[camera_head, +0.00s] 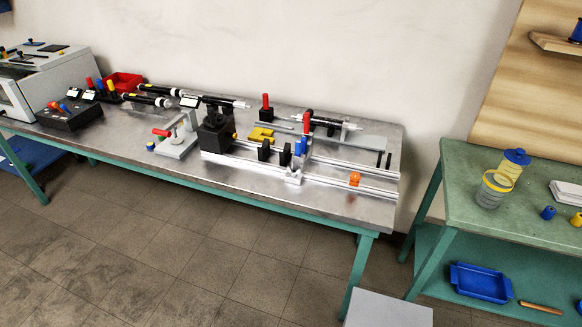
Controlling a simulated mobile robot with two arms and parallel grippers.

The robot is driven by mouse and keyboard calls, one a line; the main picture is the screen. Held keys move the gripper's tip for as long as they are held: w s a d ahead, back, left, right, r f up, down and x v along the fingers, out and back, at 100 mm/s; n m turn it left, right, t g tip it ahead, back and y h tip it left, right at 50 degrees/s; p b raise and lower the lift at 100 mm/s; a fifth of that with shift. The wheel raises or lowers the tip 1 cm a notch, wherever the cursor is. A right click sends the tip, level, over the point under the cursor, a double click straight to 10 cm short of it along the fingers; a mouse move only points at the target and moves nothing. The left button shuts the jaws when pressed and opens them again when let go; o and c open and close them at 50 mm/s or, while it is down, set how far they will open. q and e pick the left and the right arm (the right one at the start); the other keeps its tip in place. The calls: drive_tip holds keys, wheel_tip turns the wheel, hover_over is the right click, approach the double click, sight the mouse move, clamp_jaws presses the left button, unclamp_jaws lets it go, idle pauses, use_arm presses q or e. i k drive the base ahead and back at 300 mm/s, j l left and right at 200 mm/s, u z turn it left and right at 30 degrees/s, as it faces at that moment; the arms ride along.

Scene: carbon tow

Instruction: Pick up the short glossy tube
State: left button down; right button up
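No item is clearly identifiable as the short glossy tube. Dark tube-like items lie on the metal-topped bench (330,207). A black rod with pale bands (147,100) lies toward the left. A second, longer black rod (170,91) lies behind it and runs toward the right. Another dark tube (327,121) sits across the fixture at the back right. Their gloss and exact lengths are too small to tell. Neither of my grippers shows in this view.
A winding rig with rails (340,183) and a black block (215,131) fills the bench's right half. A red tray (124,82) and a control box (70,115) stand left. A green table (510,220) at right holds a clear jar (492,190).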

sight(207, 99)
drive_tip(key=z, duration=0.4)
drive_tip(key=j+z, duration=0.45)
drive_tip(key=j, duration=0.15)
drive_tip(key=j+z, duration=0.4)
drive_tip(key=j, duration=0.2)
drive_tip(key=k, duration=0.05)
